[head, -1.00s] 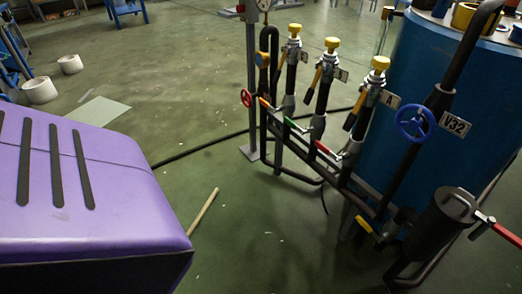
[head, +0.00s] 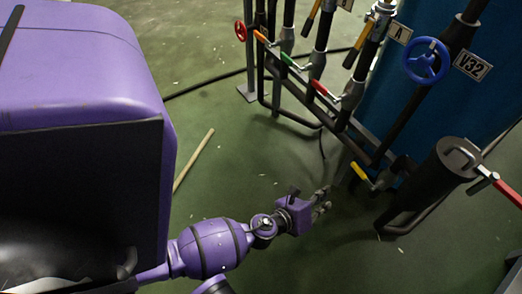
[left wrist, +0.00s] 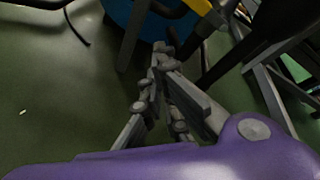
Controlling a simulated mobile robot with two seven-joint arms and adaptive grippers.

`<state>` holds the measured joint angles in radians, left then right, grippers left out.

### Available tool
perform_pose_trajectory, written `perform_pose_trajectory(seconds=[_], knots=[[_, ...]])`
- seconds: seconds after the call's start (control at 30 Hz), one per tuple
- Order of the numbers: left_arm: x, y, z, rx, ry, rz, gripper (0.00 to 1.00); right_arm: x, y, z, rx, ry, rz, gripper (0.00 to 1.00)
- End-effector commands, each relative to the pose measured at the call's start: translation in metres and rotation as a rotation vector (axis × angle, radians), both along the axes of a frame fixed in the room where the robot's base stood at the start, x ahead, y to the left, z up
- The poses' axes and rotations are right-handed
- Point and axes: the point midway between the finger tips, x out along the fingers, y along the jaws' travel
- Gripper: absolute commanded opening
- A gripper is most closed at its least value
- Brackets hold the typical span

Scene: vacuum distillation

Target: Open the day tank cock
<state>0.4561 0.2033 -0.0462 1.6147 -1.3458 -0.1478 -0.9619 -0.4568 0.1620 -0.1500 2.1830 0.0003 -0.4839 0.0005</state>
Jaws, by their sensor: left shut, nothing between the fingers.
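A small cock with a yellow lever (head: 362,175) sits low on the pipework by the foot of the blue tank (head: 385,110). No label marks it as the day tank cock. My left gripper (head: 326,199) is shut and empty, low and left of this lever, with a gap between them. In the left wrist view the shut fingertips (left wrist: 161,50) point toward the pipework, and part of a yellow piece (left wrist: 203,6) shows beyond them at the top. My right gripper is not in view.
Red (head: 322,89), green (head: 293,62) and orange levers line the manifold. A blue handwheel (head: 426,61) is beside the V32 tag (head: 473,66). A black cylinder (head: 440,185) with a red lever (head: 503,190) stands right. A stick (head: 194,160) lies on open floor.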

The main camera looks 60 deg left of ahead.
Motion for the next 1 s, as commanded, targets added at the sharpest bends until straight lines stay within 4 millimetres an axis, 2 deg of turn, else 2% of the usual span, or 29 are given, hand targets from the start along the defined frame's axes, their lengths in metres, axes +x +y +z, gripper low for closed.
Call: perform_pose_trajectory(seconds=[0.03,0.1,0.2,0.3,0.43,0.53,0.93,1.0], knots=[[-0.001,0.006,-0.001,0.190,-0.009,-0.053,0.00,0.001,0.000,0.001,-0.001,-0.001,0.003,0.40],[-0.001,0.010,0.000,0.425,-0.024,-0.123,0.00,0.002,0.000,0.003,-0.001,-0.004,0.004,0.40],[0.000,0.014,0.002,0.651,-0.035,-0.188,0.00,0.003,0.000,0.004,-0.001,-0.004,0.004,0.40],[0.000,0.015,0.003,0.758,-0.038,-0.221,0.00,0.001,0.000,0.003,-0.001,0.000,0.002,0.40],[0.004,0.016,0.001,0.795,-0.038,-0.233,0.00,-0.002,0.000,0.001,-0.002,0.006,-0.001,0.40],[0.016,0.016,-0.002,0.794,-0.038,-0.232,0.00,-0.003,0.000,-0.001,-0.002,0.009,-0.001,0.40],[0.097,0.016,-0.030,0.790,-0.040,-0.232,0.00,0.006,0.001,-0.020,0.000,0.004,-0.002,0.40],[0.094,0.016,-0.022,0.789,-0.036,-0.234,0.00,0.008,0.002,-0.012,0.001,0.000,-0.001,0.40]])
